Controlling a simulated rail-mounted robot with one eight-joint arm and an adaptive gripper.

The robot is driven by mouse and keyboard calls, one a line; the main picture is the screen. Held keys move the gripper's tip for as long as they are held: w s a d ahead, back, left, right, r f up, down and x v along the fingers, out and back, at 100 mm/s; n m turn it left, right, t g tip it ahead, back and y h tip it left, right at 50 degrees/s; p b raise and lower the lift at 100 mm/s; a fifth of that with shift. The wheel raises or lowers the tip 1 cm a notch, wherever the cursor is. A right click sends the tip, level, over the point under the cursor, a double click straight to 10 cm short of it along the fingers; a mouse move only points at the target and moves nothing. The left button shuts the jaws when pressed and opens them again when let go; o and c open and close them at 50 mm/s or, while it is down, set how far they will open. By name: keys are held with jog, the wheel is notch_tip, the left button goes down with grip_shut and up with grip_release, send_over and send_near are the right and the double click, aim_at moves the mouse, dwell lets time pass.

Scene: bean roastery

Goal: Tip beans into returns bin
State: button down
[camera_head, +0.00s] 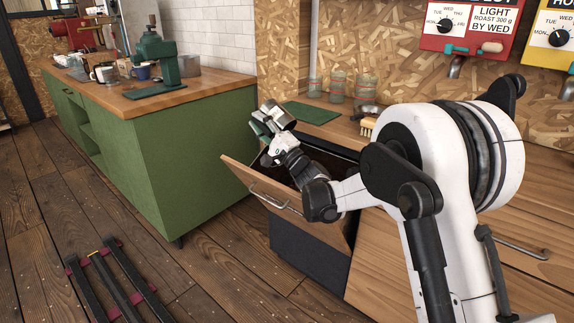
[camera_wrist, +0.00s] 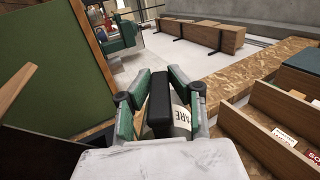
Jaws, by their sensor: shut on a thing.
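My gripper (camera_head: 266,128) is above the opened wooden-fronted bin (camera_head: 268,194) in the head view. It is shut on a silvery container (camera_head: 281,116), which looks tilted. In the wrist view my gripper's green-and-black fingers (camera_wrist: 160,88) close around the container, whose black part (camera_wrist: 160,103) and pale label ending in "ARE" (camera_wrist: 182,118) show between them. The bin front leans outward, with a dark opening (camera_head: 318,160) behind it, partly hidden by my arm. No beans are visible, and the container's inside is hidden.
A green cabinet (camera_head: 190,150) with a grinder (camera_head: 155,62) and cups stands left, across a floor gap. On the right counter are a green mat (camera_head: 311,113), glass jars (camera_head: 337,84) and a brush (camera_head: 367,128). Red and yellow dispensers (camera_head: 466,25) hang above. Dark rails (camera_head: 115,280) lie on the floor.

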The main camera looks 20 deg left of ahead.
jog(key=shift+d+r, duration=0.1)
jog(key=shift+r, duration=0.15)
